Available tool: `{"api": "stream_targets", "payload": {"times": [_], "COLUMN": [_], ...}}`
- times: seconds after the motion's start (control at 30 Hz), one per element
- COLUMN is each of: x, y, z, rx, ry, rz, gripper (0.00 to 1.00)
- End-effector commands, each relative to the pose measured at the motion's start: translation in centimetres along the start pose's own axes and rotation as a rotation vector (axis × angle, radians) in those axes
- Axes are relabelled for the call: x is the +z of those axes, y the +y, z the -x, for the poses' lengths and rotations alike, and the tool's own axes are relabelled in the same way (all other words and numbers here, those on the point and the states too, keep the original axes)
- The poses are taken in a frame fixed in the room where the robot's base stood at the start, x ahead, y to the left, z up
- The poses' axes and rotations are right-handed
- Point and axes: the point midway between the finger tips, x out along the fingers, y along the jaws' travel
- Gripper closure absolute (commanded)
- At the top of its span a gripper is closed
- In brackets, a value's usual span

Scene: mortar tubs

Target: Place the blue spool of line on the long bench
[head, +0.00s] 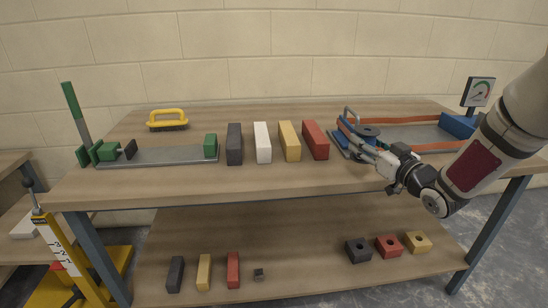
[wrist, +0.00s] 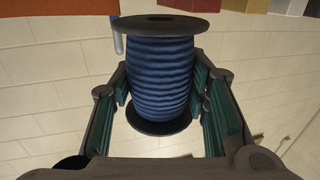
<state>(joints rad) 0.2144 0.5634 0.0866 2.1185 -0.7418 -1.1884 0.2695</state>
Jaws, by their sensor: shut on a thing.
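The blue spool of line (wrist: 160,75) is wound with blue line between two dark flanges. In the wrist view it stands between my gripper's fingers (wrist: 163,92), which press on its sides. In the head view the spool's dark flange (head: 366,130) shows at the right part of the long wooden bench (head: 130,182), with my gripper (head: 368,146) reaching in from the right. My fingers partly hide the spool there. I cannot tell whether the spool touches anything beneath it.
A blue piece with a metal handle (head: 347,118) is close to the spool. Red, yellow, white and dark blocks (head: 289,141) stand left of it. A green vise (head: 110,150), yellow brush (head: 168,119) and gauge (head: 478,92) are also on top. The front left of the benchtop is clear.

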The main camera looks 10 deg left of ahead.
Motion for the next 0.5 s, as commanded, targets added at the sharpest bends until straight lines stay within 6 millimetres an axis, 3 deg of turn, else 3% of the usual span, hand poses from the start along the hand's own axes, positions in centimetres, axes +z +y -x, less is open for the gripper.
{"api": "stream_targets", "payload": {"times": [0.17, 0.5], "x": [0.1, 0.9], "y": [-1.1, -8.3], "z": [-0.7, -4.3], "rx": [-0.011, -0.013], "ry": [0.003, 0.002], "rz": [0.001, 0.0], "gripper": [0.89, 0.89]}}
